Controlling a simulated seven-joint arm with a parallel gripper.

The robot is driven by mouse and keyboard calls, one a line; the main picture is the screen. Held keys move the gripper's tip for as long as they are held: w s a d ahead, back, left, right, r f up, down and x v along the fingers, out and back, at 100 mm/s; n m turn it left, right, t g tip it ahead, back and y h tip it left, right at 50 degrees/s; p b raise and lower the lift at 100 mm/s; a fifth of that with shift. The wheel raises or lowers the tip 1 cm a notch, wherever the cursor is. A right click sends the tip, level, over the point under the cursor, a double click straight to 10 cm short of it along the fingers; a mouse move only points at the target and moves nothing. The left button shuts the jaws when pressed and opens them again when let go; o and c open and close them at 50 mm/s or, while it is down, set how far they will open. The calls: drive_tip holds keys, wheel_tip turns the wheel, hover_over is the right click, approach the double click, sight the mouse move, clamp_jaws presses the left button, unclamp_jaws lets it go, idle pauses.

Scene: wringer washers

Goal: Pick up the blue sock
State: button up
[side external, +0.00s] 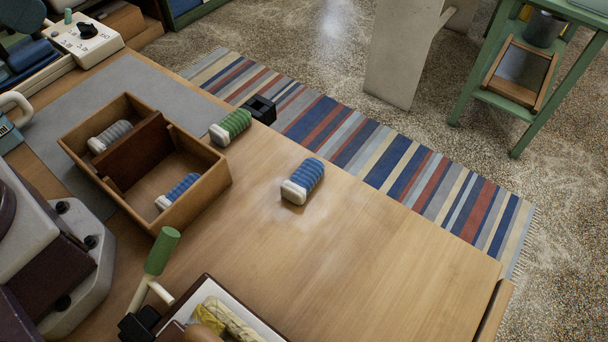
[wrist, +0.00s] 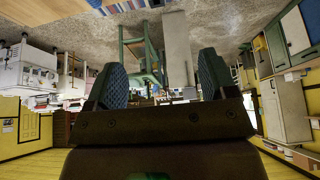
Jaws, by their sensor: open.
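One blue sock (side external: 303,181), rolled and ribbed with a white end, lies on the bare wooden table right of the divided tray. Another blue sock (side external: 178,191), also with a white end, lies in the tray's near right compartment. My gripper (wrist: 163,78) shows in the wrist view, with its two blue-padded fingers wide apart and nothing between them. The wrist view looks out across the room, and no sock is visible in it. I cannot make out my gripper in the side view, so its distance from the socks cannot be told.
The wooden tray (side external: 205,197) has a divider; a grey sock (side external: 110,136) lies in its other compartment. A green-handled crank (side external: 161,252) rises in front. The table's right part is clear.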

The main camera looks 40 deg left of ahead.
sight(295, 185)
idle(0.3)
drive_tip(key=w+d+f+m+y, duration=0.3)
drive_tip(key=w+f+m+y, duration=0.25)
drive_tip(key=m, duration=0.35)
drive_tip(key=w+d+f+m+y, duration=0.3)
drive_tip(key=w+f+m+y, duration=0.1)
drive_tip(key=f+m, duration=0.35)
drive_tip(key=d+f+m+t+h, duration=0.2)
drive_tip(key=d+f+m+h, duration=0.1)
drive_tip(key=d+f+m, duration=0.2)
drive_tip(key=s+d+f+m+t+h, duration=0.1)
drive_tip(key=d+f+m+t+h, duration=0.1)
drive_tip(key=d+f+m, duration=0.4)
drive_tip(key=s+d+f+m+t+h, duration=0.1)
drive_tip(key=d+f+m+t+h, duration=0.2)
drive_tip(key=d+m, duration=0.4)
drive_tip(key=shift+s+d+f+m+t+h, duration=0.15)
drive_tip(key=shift+d+f+m+t+h, duration=0.1)
drive_tip(key=shift+f, duration=0.45)
drive_tip(key=shift+s+d+f+m+t+h, duration=0.1)
drive_tip(key=shift+f+m+t, duration=0.15)
drive_tip(key=shift+f, duration=0.4)
drive_tip(key=x, duration=0.6)
drive_tip(key=shift+w+f, duration=0.2)
drive_tip(key=shift+x, duration=3.05)
drive_tip(key=shift+a, duration=0.1)
